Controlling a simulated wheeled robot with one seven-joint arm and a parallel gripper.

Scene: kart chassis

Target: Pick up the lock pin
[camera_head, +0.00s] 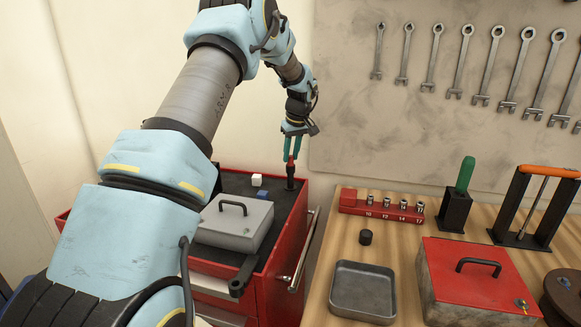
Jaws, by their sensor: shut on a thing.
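The lock pin (290,178) appears to be the slim, dark upright piece at the right side of the red tool cart's black top. My gripper (291,158) points straight down above the cart with its teal fingers shut on the pin's upper part. The fingers hide part of the pin. I cannot tell whether its lower end touches the cart top.
At right, a wooden bench holds a red socket rail (365,208), an empty metal tray (363,290) and a red box (470,285).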

